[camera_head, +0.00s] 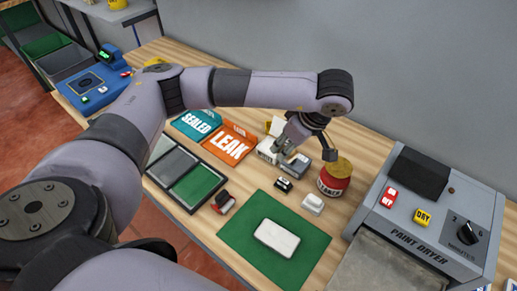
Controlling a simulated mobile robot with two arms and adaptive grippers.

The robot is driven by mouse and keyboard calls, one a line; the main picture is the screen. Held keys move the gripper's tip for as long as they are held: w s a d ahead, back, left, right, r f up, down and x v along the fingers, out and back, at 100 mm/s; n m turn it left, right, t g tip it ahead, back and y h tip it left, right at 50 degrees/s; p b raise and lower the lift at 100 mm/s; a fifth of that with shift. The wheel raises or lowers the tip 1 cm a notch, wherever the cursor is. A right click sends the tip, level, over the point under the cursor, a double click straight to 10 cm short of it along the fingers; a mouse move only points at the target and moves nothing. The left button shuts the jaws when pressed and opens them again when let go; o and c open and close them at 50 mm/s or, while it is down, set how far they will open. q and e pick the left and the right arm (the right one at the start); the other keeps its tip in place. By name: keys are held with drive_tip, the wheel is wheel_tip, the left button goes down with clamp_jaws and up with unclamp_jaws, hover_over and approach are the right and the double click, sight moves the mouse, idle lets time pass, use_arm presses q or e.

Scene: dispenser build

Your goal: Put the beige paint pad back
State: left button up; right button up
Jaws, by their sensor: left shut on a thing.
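My left gripper (287,149) reaches down at a pale grey-white box (266,151) behind the green mat. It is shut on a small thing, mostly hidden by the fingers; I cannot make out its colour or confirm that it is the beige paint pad. A small whitish block (313,204) with a raised top stands on the wood, right of a small black block (283,185). A red and black block (223,203) lies at the mat's left corner. My right gripper is not in view.
A white slab (277,238) lies on the green mat (245,241). A red jar (334,181) with a yellow lid stands close right of the gripper. The paint dryer (430,225) fills the right. SEALED (196,124) and LEAK (229,143) trays lie left.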

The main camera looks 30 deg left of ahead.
use_arm(q)
drive_tip(key=n, duration=0.1)
drive_tip(key=n+g, duration=0.1)
drive_tip(key=shift+w+a+f+n, duration=0.15)
drive_tip(key=shift+w+f+n, duration=0.15)
drive_tip(key=shift+w, duration=0.05)
drive_tip(key=w+a+f+m+h+b, duration=0.1)
drive_tip(key=a+f+m+h+b, duration=0.1)
drive_tip(key=f+m, duration=0.4)
drive_tip(key=w+a+f+m+h+b, duration=0.1)
drive_tip(key=a+f+m+h, duration=0.3)
drive_tip(key=m, duration=1.2)
drive_tip(key=a+f+m+h+b, duration=0.2)
drive_tip(key=f+m, duration=0.6)
drive_tip(key=m, duration=0.4)
drive_tip(key=shift+w+a+f+t+h+b, duration=0.2)
drive_tip(key=shift+a+b, duration=0.15)
drive_tip(key=shift+a, duration=0.25)
drive_tip(key=shift+w+a+f+t+h+b, duration=0.1)
drive_tip(key=shift+w+a+t+h+b, duration=0.1)
drive_tip(key=shift+a+b, duration=0.25)
drive_tip(key=shift+a, duration=0.1)
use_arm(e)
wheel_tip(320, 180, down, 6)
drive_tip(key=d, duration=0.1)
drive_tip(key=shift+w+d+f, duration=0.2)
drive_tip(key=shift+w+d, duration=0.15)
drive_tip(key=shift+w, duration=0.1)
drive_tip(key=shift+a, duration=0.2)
